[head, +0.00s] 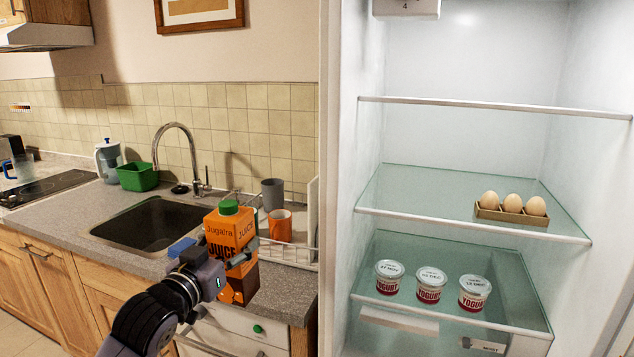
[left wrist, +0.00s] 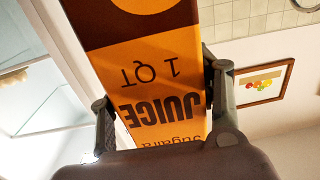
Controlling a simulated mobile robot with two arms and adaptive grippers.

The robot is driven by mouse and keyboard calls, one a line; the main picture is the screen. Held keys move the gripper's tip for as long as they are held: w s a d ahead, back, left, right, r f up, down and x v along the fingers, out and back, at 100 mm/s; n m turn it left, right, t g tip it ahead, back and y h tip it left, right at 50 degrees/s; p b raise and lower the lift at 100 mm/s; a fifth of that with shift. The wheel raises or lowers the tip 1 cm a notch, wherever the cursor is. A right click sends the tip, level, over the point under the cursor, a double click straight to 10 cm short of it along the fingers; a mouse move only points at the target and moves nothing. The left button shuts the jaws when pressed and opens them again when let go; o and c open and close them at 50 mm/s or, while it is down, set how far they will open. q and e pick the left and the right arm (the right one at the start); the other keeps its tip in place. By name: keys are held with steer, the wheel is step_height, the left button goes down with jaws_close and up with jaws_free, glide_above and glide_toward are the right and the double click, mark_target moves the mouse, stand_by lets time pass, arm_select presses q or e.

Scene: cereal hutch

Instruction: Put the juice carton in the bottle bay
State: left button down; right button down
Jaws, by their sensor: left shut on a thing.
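The juice carton (head: 233,226) is orange and brown with a green cap. In the head view it is upright with a slight tilt, in front of the sink counter's right end. My left gripper (head: 219,258) is shut on the carton, its fingers on either side. In the left wrist view the carton (left wrist: 155,60) fills the space between the fingers of my left gripper (left wrist: 158,85), its print upside down. I cannot make out a bottle bay in either view. My right gripper is not in view.
The open fridge at right has glass shelves: three eggs in a holder (head: 511,216) on the middle shelf (head: 430,203), three yogurt cups (head: 431,285) on the lower one. The upper shelf (head: 500,107) is empty. A dish rack (head: 290,255) with cups stands behind the carton.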

mark_target(243, 291)
arm_select(q)
steer(key=shift+n+y, duration=0.4)
steer(key=shift+y, duration=0.2)
steer(key=s+f, duration=0.2)
steer(key=s+d+f, duration=0.1)
steer(key=s+f, duration=0.1)
steer(key=f, duration=0.1)
steer(key=s+f, duration=0.2)
steer(key=f, duration=0.1)
steer(key=shift+s+d, duration=0.2)
steer(key=shift+d, duration=0.1)
steer(key=s+a+f+n+y, duration=0.1)
steer(key=s+f, duration=0.2)
steer(key=s, duration=0.4)
steer(key=s+a+f+n+y, duration=0.1)
steer(key=s+a+f+y, duration=0.1)
steer(key=s, duration=0.5)
steer(key=s+a+f+t+y, duration=0.1)
steer(key=s+f, duration=0.4)
steer(key=s, duration=0.2)
steer(key=shift+a+n, duration=0.15)
steer(key=shift+n, duration=0.25)
